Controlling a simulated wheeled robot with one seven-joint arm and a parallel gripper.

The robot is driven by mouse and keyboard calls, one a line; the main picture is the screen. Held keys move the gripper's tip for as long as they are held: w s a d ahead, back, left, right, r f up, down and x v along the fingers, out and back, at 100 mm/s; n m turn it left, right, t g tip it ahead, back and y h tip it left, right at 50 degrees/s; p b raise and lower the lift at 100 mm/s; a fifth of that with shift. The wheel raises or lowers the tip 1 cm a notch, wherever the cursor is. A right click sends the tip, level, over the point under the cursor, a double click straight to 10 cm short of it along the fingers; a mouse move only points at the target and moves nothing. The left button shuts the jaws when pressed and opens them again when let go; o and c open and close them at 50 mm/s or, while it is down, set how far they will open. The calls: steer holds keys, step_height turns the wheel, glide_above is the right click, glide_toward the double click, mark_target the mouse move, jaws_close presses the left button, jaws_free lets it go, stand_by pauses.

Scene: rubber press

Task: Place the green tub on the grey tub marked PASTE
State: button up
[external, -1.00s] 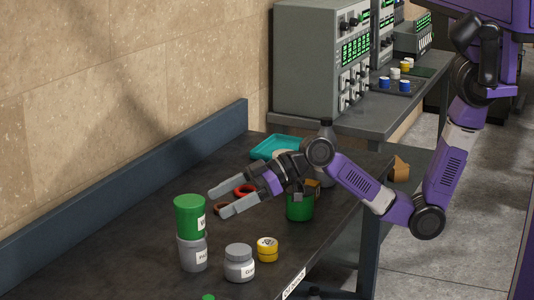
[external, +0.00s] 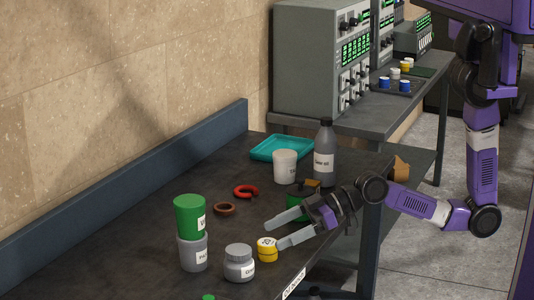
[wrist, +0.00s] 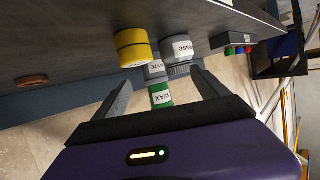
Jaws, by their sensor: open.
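The green tub (external: 189,217), labelled WAX in the wrist view (wrist: 161,96), stands upright on top of the grey tub (external: 193,253). The two touch and look roughly aligned. The grey tub's label shows partly as PASTE in the wrist view (wrist: 155,70), where the stack appears upside down. My gripper (external: 275,235) is open and empty. It is apart from the stack, to its right, with its fingers over or beside the yellow tin. In the wrist view the stack shows between my fingers, farther off.
A yellow tin (external: 266,250) and a grey jar (external: 239,263) stand near the bench's front edge. A dark green container (external: 295,206) is partly hidden by my arm.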

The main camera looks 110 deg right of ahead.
steer(key=s+a+f, duration=0.3)
steer(key=s+f, duration=0.1)
steer(key=s, duration=0.6)
steer(key=s+a+r, duration=0.2)
steer(key=s+r, duration=0.1)
steer(key=s, duration=0.7)
steer(key=s+a+r+n+t+y, duration=0.1)
steer(key=s+a+r, duration=0.2)
steer(key=s, duration=0.8)
steer(key=shift+s+a+r, duration=0.15)
steer(key=shift+s+r, duration=0.05)
steer(key=shift+r, duration=0.1)
